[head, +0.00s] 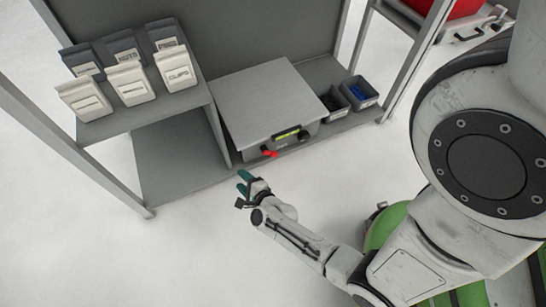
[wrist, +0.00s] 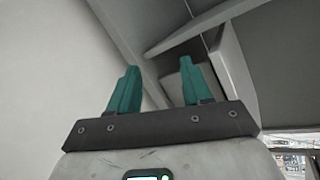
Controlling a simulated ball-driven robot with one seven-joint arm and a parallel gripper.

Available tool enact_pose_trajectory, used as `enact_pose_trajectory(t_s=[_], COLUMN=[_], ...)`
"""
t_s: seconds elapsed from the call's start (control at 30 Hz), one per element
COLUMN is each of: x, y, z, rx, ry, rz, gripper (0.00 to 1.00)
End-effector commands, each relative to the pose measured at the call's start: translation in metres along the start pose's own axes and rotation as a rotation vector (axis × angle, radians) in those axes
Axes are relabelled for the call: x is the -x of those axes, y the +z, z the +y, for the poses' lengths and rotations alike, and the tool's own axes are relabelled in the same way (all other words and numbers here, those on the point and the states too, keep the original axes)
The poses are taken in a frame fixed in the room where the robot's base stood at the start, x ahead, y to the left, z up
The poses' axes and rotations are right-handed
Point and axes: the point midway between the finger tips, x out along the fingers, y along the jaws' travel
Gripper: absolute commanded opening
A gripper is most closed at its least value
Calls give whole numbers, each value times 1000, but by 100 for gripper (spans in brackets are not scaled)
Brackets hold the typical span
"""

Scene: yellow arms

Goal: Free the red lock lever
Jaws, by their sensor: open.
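The red lock lever (head: 269,152) sticks out at the front left of a grey flat-topped box unit (head: 262,98) on the lower shelf. The lever does not show in the wrist view.
A raised grey shelf (head: 155,112) at the left holds several bins, one labelled CLIPS (head: 178,68). Two small grey bins, one with blue parts (head: 359,91), stand right of the box unit. A frame post (head: 95,160) stands at the left. Floor in front is clear.

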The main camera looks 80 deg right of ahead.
Motion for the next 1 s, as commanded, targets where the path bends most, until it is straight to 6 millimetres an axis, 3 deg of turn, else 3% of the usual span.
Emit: enact_pose_trajectory(t_s=[0.03,0.1,0.2,0.3,0.43,0.53,1.0], x=[2,9,21,32,37,30,-39], y=[-24,-52,-86,-106,-119,-124,-158], z=[-2,-3,-5,-4,-4,-7,-26], rx=[-93,-214,-339,-412,-451,-456,-451], ry=[-58,-143,-249,-321,-365,-373,-370], rz=[78,173,280,348,385,388,385], gripper=[49,49,49,49,49,49,49])
